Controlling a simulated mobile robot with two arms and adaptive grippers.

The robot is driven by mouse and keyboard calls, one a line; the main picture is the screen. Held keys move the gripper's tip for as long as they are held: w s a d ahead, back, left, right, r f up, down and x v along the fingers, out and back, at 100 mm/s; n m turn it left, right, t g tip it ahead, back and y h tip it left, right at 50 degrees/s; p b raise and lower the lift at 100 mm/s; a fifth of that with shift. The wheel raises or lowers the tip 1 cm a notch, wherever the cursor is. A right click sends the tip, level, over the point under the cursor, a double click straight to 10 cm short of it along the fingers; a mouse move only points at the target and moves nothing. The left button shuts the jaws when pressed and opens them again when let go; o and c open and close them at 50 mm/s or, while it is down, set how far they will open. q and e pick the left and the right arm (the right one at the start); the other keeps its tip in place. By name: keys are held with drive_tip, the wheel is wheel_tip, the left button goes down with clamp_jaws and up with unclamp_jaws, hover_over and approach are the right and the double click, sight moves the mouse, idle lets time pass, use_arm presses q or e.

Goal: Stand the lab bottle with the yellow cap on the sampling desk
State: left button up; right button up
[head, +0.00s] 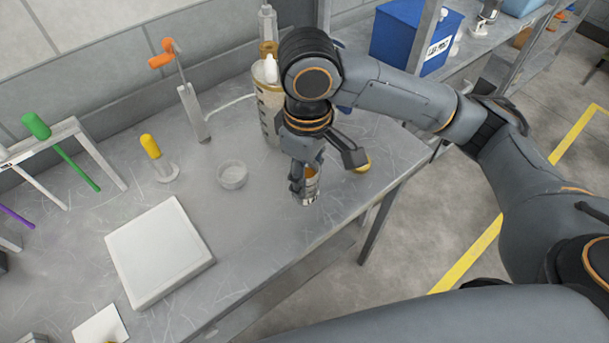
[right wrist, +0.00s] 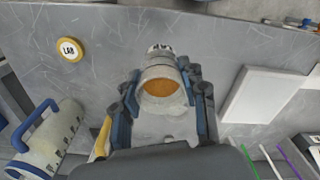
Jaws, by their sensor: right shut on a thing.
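My right gripper (head: 305,185) points down over the front part of the grey metal sampling desk (head: 265,225). It is shut on a small clear bottle with amber at its upper part (head: 309,181). The right wrist view shows the bottle (right wrist: 162,92) between the two fingers, with dark lettering on its far side. The bottle looks about upright, its base at or just above the desk top; I cannot tell if it touches. A yellow cap is not clearly visible on it. A round yellow-rimmed LAB disc (right wrist: 68,48) lies on the desk near the bottle. My left gripper is not in view.
A white square slab (head: 160,250), a small clear dish (head: 232,175) and a yellow-handled tool (head: 152,150) are on the desk to the left. A large graduated jug (head: 268,105) stands behind the gripper. Bare desk lies between slab and bottle.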

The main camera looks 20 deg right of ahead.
drive_tip(key=w+f, duration=0.2)
drive_tip(key=f, duration=0.1)
drive_tip(key=w+d+f+p, duration=0.1)
drive_tip(key=w+f, duration=0.1)
drive_tip(key=f, duration=0.1)
drive_tip(key=w+f, duration=0.2)
drive_tip(key=f, duration=0.1)
drive_tip(key=shift+w+d+p, duration=0.1)
drive_tip(key=shift+d+p, duration=0.1)
drive_tip(key=shift+p, duration=0.1)
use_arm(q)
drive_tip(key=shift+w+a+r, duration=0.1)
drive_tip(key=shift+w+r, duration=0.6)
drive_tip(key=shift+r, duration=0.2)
use_arm(e)
drive_tip(key=shift+f, duration=0.2)
drive_tip(key=o, duration=1.2)
drive_tip(key=shift+f, duration=0.15)
use_arm(q)
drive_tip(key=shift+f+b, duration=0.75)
drive_tip(key=shift+b, duration=0.1)
use_arm(e)
wheel_tip(320, 180, up, 12)
drive_tip(key=shift+r, duration=0.15)
